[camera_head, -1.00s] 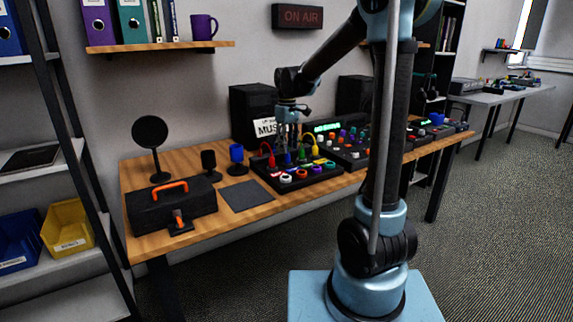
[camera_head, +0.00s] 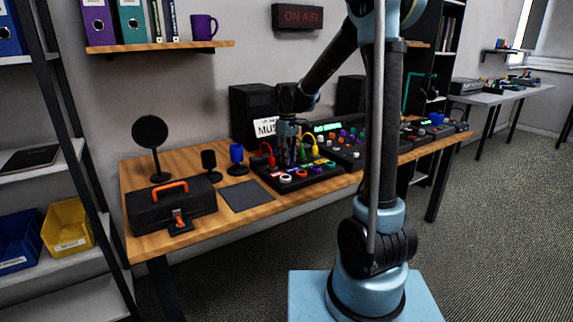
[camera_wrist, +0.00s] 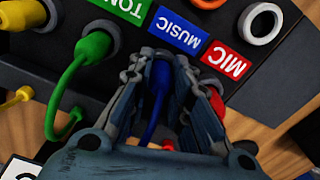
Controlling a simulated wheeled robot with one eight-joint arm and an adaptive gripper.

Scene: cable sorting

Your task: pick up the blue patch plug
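The blue patch plug (camera_wrist: 159,82) stands between the two fingers of my gripper in the wrist view, its blue cable running down toward the palm. My gripper (camera_wrist: 166,62) has one finger close on each side of the plug; whether the fingers press on it cannot be told. The plug is at the blue MUSIC label (camera_wrist: 180,29) on the dark patch box. In the head view my gripper (camera_head: 288,155) is down at the box (camera_head: 312,181), among the cables, and the blue plug is hard to make out there.
A green plug (camera_wrist: 92,47) with its cable is to the left, and a yellow plug (camera_wrist: 22,14) lies farther left. A red plug (camera_wrist: 215,103) is partly hidden behind the right finger. A white-ringed socket (camera_wrist: 260,23) is at the upper right. A mixer (camera_head: 345,152) stands beside the box.

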